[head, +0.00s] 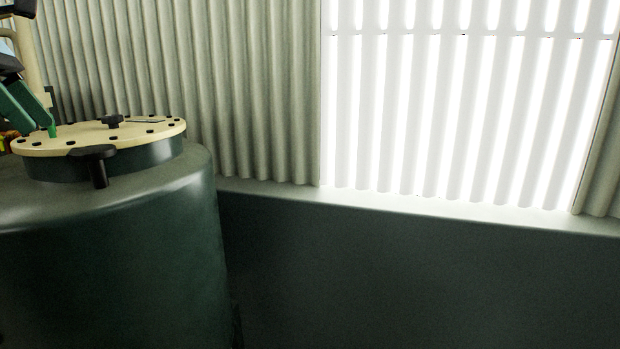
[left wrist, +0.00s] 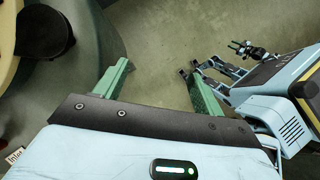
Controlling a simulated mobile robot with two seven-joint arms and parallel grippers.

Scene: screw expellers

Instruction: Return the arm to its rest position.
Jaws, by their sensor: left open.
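My left gripper (head: 36,112) shows only in part at the left edge of the head view, with a green finger just over the pale tank lid (head: 75,139). I cannot tell whether that finger touches the lid. In the left wrist view the same gripper (left wrist: 158,84) is open, its two green fingers wide apart with nothing between them and floor beyond. The lid's rim (left wrist: 7,62) and a black knob (left wrist: 45,31) lie to the left there. My right gripper cannot be made out.
A dark green tank (head: 110,260) fills the lower left of the head view. Black clamp knobs (head: 97,160) stick out from its lid. A corrugated wall (head: 240,100) with a bright translucent panel (head: 460,110) stands behind, above a low ledge (head: 420,209). Bare floor (left wrist: 160,35) shows in the wrist view.

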